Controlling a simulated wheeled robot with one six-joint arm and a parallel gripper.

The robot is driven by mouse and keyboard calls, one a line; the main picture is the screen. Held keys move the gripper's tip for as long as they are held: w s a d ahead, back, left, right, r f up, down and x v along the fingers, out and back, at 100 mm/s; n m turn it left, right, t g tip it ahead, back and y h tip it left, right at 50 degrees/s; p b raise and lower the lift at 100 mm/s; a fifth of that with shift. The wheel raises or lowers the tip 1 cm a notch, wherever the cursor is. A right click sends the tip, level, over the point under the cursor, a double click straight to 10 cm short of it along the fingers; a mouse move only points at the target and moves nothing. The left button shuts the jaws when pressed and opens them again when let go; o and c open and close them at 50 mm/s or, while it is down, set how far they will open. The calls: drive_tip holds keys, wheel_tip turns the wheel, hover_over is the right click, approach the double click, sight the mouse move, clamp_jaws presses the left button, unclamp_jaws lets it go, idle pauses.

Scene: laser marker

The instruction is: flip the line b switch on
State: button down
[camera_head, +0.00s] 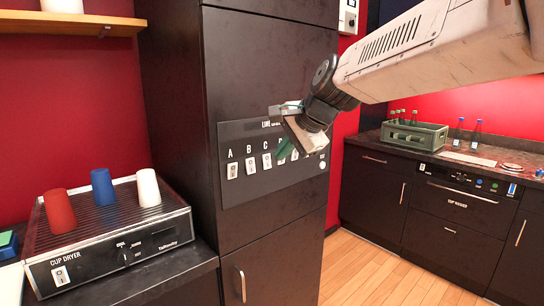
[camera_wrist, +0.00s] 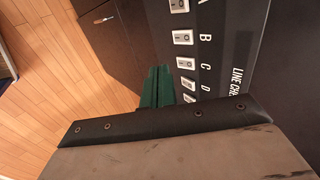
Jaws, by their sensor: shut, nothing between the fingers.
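The dark line panel (camera_head: 290,182) is on the front of a tall black cabinet, with a row of small white switches under letters. The line B switch (camera_head: 250,165) is second from the left, between A and C. It also shows in the wrist view (camera_wrist: 183,37), beside its letter B. Its rocker position is too small to tell. My gripper (camera_head: 285,151) has green fingers, shut and empty, in front of the panel near D. In the wrist view the fingers (camera_wrist: 159,72) lie beside the C and D switches, apart from B. The gripper partly hides the switches right of C.
A cup dryer (camera_head: 110,240) with red, blue and white cups stands on the left counter. A green crate (camera_head: 414,136) with bottles is on the right counter. A wall shelf (camera_head: 70,24) is at upper left. The space before switches A and B is clear.

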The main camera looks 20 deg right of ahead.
sight(252, 173)
drive_tip(key=shift+w+a+r+x, duration=0.1)
drive_tip(key=shift+w+r+x, duration=0.2)
drive_tip(key=shift+x, duration=1.65)
drive_tip(key=shift+w+a+r+x, duration=0.1)
drive_tip(key=shift+w+r+x, duration=0.2)
drive_tip(key=shift+x, duration=1.7)
drive_tip(key=shift+w+a+r+x, duration=0.15)
drive_tip(key=shift+w+r+x, duration=0.2)
drive_tip(key=shift+x, duration=1.6)
drive_tip(key=shift+f, duration=0.1)
drive_tip(key=shift+w+a+f, duration=0.1)
drive_tip(key=shift+w, duration=0.1)
